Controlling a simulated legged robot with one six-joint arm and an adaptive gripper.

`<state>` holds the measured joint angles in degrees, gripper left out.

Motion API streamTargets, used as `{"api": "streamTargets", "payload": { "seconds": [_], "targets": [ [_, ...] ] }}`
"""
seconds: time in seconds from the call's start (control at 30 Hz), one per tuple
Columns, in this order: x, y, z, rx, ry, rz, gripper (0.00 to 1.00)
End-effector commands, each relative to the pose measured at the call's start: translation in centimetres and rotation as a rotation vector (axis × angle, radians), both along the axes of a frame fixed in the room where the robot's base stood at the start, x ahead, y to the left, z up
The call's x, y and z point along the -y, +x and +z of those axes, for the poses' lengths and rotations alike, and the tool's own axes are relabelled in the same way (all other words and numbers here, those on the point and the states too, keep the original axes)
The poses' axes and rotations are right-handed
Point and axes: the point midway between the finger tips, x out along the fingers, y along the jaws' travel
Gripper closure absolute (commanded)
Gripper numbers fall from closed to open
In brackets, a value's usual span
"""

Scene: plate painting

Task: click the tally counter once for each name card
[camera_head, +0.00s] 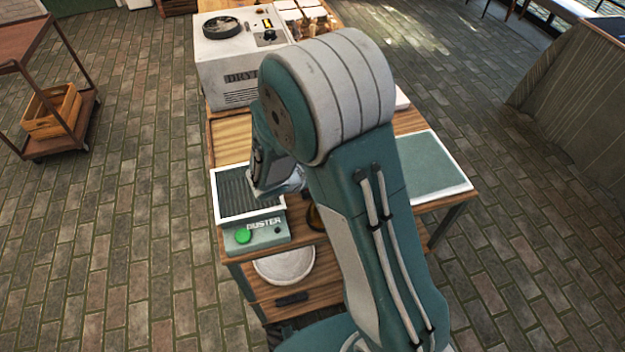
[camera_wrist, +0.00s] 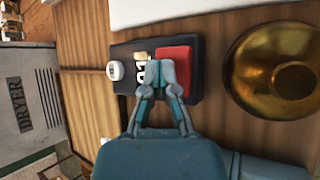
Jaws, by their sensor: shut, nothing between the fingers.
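The tally counter is a dark block with a red pad (camera_wrist: 178,56), a white round knob (camera_wrist: 115,71) and white digits (camera_wrist: 140,70) in the wrist view. The digits show sideways and are partly hidden, so I cannot read the full count. My gripper (camera_wrist: 160,74) is shut and empty, its tips over the counter beside the red pad; I cannot tell whether they touch it. In the head view my arm hides the counter and the gripper tips. Several pale square pieces (camera_head: 288,5) stand beyond the dryer; I cannot tell whether they are name cards.
A gold round domed object (camera_wrist: 285,72) sits close beside the counter. A dryer (camera_head: 228,75) stands at the far part of the table. A duster box (camera_head: 262,235) with a green button is at the near left. A green-topped panel (camera_head: 432,168) lies on the right.

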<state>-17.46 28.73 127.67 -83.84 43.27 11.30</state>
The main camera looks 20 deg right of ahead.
Motion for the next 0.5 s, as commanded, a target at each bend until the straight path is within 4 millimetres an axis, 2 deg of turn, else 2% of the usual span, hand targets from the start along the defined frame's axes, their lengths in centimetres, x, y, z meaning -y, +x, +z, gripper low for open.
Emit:
{"api": "streamTargets", "payload": {
  "seconds": [0.5],
  "targets": [
    [0.0,0.0,1.8,0.001,0.0,0.0,1.0]
  ]
}}
